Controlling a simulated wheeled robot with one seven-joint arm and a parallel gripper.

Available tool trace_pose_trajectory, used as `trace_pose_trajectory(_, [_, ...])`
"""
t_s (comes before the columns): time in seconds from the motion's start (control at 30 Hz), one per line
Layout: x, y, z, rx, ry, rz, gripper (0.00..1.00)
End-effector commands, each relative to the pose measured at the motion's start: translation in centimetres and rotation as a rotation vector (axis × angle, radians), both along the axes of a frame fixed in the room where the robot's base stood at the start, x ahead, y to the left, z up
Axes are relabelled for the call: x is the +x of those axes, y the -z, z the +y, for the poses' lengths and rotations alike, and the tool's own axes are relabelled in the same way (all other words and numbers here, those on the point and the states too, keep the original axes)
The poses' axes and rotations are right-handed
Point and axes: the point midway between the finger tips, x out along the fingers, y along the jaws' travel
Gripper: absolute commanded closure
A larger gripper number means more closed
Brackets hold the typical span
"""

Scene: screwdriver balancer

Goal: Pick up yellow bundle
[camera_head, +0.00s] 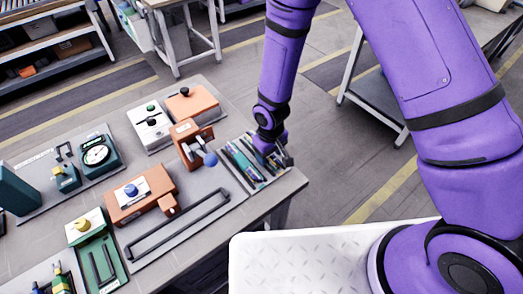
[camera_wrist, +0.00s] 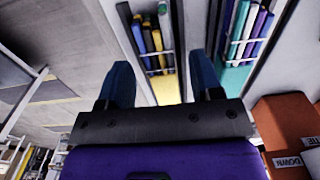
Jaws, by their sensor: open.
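My gripper (camera_wrist: 161,82) points at the rod tray, with its two blue fingers apart and nothing between them. In the wrist view, slim yellow rods (camera_wrist: 158,44), which look like the yellow bundle, lie beside dark rods in a narrow tray compartment with a yellow floor (camera_wrist: 166,90). The rods are beyond the fingertips, between the two fingers' lines. In the head view my gripper (camera_head: 272,152) is over the right part of the rod tray (camera_head: 247,184) at the table's right corner. It hides part of the tray, and I cannot make out the yellow rods there.
A neighbouring compartment holds blue, purple and pale rods (camera_wrist: 250,35) on a teal floor. Orange blocks (camera_wrist: 285,130) are at the right of the wrist view. Orange fixtures (camera_head: 187,143) and a black bar handle (camera_head: 178,225) stand left of the tray.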

Motion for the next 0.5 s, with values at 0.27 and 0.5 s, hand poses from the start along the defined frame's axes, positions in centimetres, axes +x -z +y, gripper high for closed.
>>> trace_pose_trajectory(0.27, [0.03,1.31,0.07,0.001,-0.001,-0.001,0.40])
trace_pose_trajectory(0.5, [0.02,1.29,0.05,0.001,-0.001,-0.001,0.63])
